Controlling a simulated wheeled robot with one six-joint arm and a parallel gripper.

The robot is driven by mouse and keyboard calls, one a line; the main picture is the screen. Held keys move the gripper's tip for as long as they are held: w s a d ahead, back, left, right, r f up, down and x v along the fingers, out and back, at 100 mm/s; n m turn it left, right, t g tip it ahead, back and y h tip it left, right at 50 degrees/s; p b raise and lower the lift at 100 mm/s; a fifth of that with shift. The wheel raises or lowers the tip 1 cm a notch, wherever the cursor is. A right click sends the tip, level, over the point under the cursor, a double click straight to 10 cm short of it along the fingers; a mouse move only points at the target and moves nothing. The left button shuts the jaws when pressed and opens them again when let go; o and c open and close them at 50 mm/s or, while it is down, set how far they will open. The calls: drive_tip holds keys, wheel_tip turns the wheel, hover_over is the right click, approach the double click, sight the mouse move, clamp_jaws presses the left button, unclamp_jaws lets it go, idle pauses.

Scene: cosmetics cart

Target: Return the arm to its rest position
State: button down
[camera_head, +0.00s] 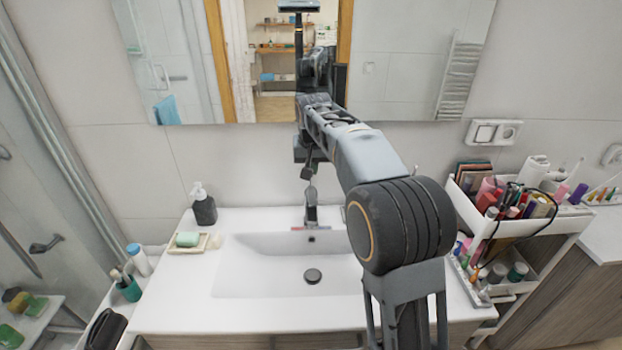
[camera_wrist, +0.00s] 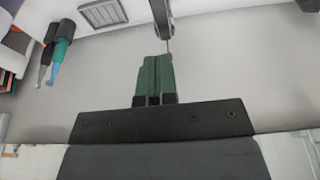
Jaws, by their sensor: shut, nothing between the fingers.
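My arm (camera_head: 375,165) reaches forward over the right part of the sink toward the mirror. Its far end is bent down near the wall above the faucet, and the fingers there are too small to make out. In the wrist view my gripper (camera_wrist: 156,60) shows two green fingers lying side by side. They are shut, with nothing between them. A plain grey surface lies behind them.
A white sink (camera_head: 255,280) with a faucet (camera_head: 311,212) is below my arm. A soap dispenser (camera_head: 203,205) and a soap dish (camera_head: 173,249) stand at left. A loaded cosmetics cart (camera_head: 520,223) stands close at right. The mirror (camera_head: 400,60) is ahead.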

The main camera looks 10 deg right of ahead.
drive_tip(key=s+f+n, duration=0.1)
drive_tip(key=s+f, duration=0.2)
drive_tip(key=s, duration=1.1)
drive_tip(key=s+f+n+t, duration=0.1)
drive_tip(key=s+f, duration=0.2)
drive_tip(key=s, duration=1.2)
drive_tip(key=shift+d+f+y, duration=0.3)
drive_tip(key=shift+f, duration=0.1)
drive_tip(key=shift+a, duration=0.1)
